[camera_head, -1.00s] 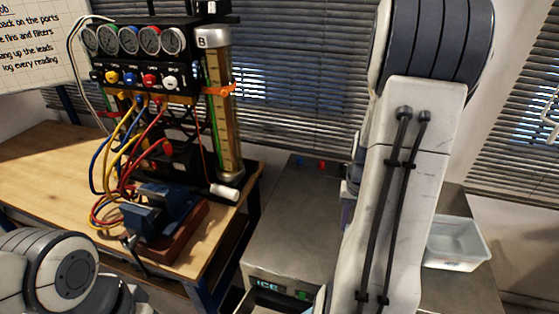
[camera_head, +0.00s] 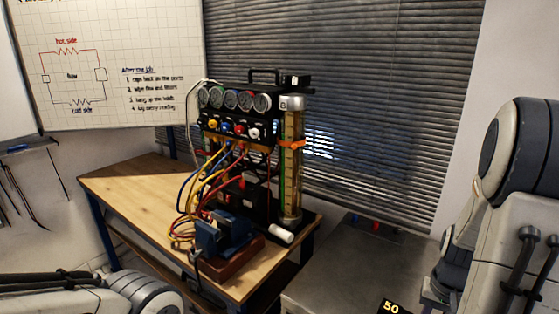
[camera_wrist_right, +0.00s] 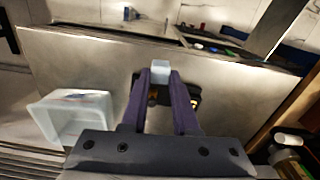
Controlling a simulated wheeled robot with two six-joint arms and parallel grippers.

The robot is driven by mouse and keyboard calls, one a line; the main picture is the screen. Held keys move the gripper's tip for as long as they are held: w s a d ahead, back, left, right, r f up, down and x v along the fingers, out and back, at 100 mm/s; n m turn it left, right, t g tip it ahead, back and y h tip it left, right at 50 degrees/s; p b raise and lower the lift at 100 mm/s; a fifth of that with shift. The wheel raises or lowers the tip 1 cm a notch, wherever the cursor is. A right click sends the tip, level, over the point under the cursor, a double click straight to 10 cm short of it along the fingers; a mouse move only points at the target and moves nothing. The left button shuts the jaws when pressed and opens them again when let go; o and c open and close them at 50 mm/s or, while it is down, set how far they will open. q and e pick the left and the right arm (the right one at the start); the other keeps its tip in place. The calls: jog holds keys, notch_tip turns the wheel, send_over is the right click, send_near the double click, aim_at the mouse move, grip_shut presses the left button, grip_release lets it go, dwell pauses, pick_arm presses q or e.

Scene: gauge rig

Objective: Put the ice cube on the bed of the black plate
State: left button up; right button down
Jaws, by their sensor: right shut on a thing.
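My right gripper (camera_wrist_right: 160,76) is shut on a small pale blue ice cube (camera_wrist_right: 160,68), which shows between its purple fingertips in the right wrist view. A black object, which looks like the black plate (camera_wrist_right: 194,100), lies on the metal top below, partly hidden behind the fingers. The cube appears above it; I cannot tell the height. In the head view a black piece with a yellow "50" (camera_head: 391,308) shows at the bottom edge, mostly cut off. The right gripper is outside the head view. Of my left side only arm links show, no gripper.
A white bin (camera_wrist_right: 47,112) stands at the left on the metal top (camera_wrist_right: 230,75) in the right wrist view. In the head view a wooden bench (camera_head: 135,195) carries a gauge rig (camera_head: 235,101), coloured hoses and a blue vise (camera_head: 222,236).

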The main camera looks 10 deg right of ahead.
jog(key=w+a+f+n, duration=0.3)
jog(key=w+a+f, duration=0.1)
jog(key=a, duration=0.3)
jog(key=w+a+f+n, duration=0.3)
jog(key=w+a, duration=0.1)
jog(key=a, duration=0.4)
jog(key=w+a+f+n, duration=0.2)
jog(key=w+a+f, duration=0.2)
jog(key=a, duration=0.3)
jog(key=shift+w+a+f+n, duration=0.25)
jog(key=shift+a+f+n, duration=0.05)
jog(key=shift+n, duration=0.1)
